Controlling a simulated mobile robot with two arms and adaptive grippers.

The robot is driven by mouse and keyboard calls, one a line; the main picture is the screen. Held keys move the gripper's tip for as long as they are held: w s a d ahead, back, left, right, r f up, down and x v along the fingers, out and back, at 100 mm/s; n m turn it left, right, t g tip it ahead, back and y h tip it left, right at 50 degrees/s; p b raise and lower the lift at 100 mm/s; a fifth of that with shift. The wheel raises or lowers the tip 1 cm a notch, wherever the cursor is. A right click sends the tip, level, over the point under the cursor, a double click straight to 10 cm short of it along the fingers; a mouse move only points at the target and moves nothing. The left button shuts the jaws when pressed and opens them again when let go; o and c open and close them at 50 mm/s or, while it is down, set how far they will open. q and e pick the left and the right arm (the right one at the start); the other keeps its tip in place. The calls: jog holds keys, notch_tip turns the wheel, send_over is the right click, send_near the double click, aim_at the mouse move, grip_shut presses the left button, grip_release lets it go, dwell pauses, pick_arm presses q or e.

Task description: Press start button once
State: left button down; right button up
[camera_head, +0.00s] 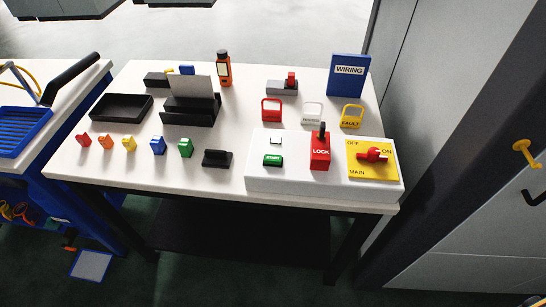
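The green start button (272,160), marked START, sits on the sloped front of a white control box (300,183) at the front right of the table. A small white square part (275,141) is just behind it. To its right on the same box are a red lock piece (320,152) marked LOCK with a black lever, and a yellow OFF/ON MAIN plate (371,167) with a red rotary handle (371,155). Neither of my grippers shows in this view. Nothing covers the start button.
On the white table (130,172) are several coloured pegs, a black tray (122,107), a black holder (190,111), an orange bottle-like device (223,69), padlocks and a blue WIRING book (347,76). A second bench stands left. Grey cabinets (480,210) stand close on the right.

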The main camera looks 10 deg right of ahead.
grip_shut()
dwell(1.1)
